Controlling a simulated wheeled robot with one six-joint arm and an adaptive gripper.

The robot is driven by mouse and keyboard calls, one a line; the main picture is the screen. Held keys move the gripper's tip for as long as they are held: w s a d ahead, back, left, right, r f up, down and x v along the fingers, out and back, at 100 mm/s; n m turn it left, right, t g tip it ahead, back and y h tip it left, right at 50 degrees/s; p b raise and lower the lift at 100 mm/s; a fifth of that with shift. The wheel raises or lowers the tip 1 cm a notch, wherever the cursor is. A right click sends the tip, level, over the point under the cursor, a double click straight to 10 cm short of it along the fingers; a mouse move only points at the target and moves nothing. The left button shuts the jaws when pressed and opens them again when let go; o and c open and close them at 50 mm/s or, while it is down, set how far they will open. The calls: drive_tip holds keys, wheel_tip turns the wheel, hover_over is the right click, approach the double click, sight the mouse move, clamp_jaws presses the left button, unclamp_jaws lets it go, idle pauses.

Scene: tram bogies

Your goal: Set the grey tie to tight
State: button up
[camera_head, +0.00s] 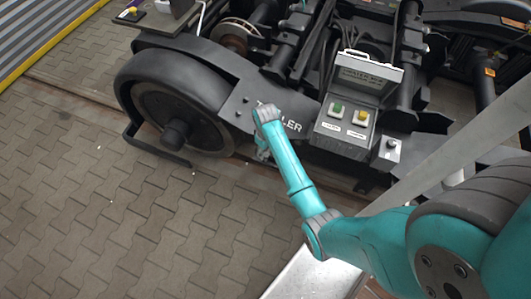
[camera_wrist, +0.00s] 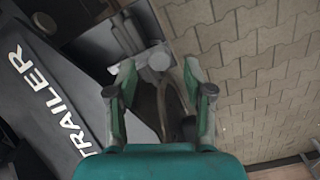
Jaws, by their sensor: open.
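My gripper (camera_wrist: 160,82) is open, its two fingers spread wide in the wrist view. Beyond the fingertips is a light grey fitting with a round end (camera_wrist: 159,60), beside the black bogie frame. It appears apart from both fingers, and I cannot tell whether it is the grey tie or how it is set. In the head view my gripper (camera_head: 262,152) hangs low beside the frame, right of the wheel, mostly hidden behind my arm. The fitting cannot be made out there.
The black bogie frame (camera_head: 215,75) bears the white word TRAILER, and a wheel (camera_head: 175,115) sits at its left. A grey control box (camera_head: 345,122) has green and yellow buttons. Paving (camera_head: 100,200) at left is clear.

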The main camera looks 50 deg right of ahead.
drive_tip(key=shift+f, duration=1.3)
drive_tip(key=shift+c, duration=0.3)
clamp_jaws()
